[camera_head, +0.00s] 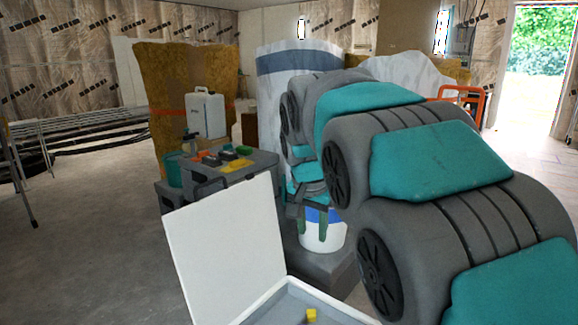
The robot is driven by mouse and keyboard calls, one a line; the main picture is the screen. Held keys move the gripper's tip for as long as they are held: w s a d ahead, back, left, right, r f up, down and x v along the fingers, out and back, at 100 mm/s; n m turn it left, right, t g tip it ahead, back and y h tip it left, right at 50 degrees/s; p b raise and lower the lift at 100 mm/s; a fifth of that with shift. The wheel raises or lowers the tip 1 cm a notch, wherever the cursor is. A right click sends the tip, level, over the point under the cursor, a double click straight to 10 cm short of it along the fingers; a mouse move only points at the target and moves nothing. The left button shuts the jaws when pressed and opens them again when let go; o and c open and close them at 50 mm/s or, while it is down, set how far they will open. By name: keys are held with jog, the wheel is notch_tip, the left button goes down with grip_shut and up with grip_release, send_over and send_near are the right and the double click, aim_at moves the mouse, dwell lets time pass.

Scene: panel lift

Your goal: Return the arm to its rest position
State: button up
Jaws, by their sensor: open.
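My grey and teal arm fills the right half of the view, folded back toward the camera. My gripper (310,228) hangs low at the arm's far end, pointing down, in front of a white bucket (322,240) with a blue band. Its two fingers are apart, with nothing seen between them. A white panel (228,245) stands raised and leaning back at the front centre, left of my gripper. It rises from the edge of a shallow grey tray (285,305) with a white rim. A small yellow block (311,315) is in the tray. The tray's near part is cut off.
Wrapped insulation stands behind. Metal rails (80,125) lie at the left. The concrete floor (100,240) at the left is clear. A bright doorway is at the right.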

jog(key=s+d+f+n+g, duration=0.1)
jog(key=s+f, duration=0.4)
jog(key=s, duration=0.6)
jog(key=s+d+f+n+g, duration=0.2)
jog(key=s+d+f, duration=0.4)
jog(key=s, duration=0.6)
jog(key=s+d+f+n+g, duration=0.2)
jog(key=s+f, duration=0.4)
jog(key=s, duration=0.6)
jog(key=shift+s+d+n+y, duration=0.25)
jog(key=shift+d+n+y, duration=0.15)
jog(key=shift+d, duration=0.25)
jog(key=shift+a, duration=0.1)
dwell(2.2)
